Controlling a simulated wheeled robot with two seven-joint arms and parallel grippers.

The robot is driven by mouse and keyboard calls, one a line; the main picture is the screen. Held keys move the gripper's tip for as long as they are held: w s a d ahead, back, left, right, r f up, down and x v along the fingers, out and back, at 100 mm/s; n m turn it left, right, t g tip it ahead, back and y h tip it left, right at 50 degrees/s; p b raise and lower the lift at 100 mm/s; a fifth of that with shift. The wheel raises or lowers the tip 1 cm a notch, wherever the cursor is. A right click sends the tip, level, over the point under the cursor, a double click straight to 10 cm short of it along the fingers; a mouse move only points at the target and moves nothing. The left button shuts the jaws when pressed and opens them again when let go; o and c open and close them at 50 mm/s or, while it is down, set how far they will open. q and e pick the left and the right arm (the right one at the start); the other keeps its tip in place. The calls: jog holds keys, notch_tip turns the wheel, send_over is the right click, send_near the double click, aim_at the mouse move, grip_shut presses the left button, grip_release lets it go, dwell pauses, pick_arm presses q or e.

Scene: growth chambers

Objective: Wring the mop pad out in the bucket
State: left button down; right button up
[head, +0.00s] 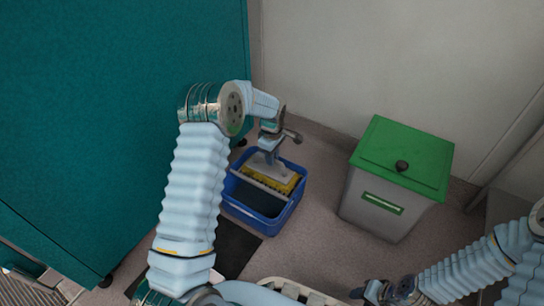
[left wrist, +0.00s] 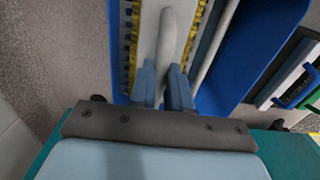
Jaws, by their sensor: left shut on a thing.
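The blue bucket (head: 262,222) stands on the floor with a pale bar (head: 262,187) across it. The mop pad (head: 284,186), yellow under a pale plate with a handle, is inside the bucket's upper part at the far side. My left gripper (head: 269,146) is above the pad, shut on the mop pad's handle. In the left wrist view, the left fingers (left wrist: 165,88) close on the pale handle (left wrist: 167,40), with the pad's yellow edge (left wrist: 131,45) beside the blue bucket wall (left wrist: 262,45). The pad's underside is hidden. My right gripper (head: 374,292) is low in the head view, away from the bucket; its jaws are unclear.
A grey bin with a green lid (head: 402,158) stands right of the bucket. A tall teal cabinet (head: 110,110) is on the left, close to my left arm. A pale wall (head: 400,60) is behind. A dark mat (head: 235,247) lies in front of the bucket. Floor is clear between bucket and bin.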

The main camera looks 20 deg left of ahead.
pick_arm(q)
jog(key=shift+f, duration=0.45)
dwell(0.8)
dwell(2.6)
jog(key=shift+p, duration=0.35)
notch_tip(320, 180, up, 13)
jog(key=p, duration=0.8)
jog(key=shift+p, duration=0.3)
jog(key=shift+r, duration=0.1)
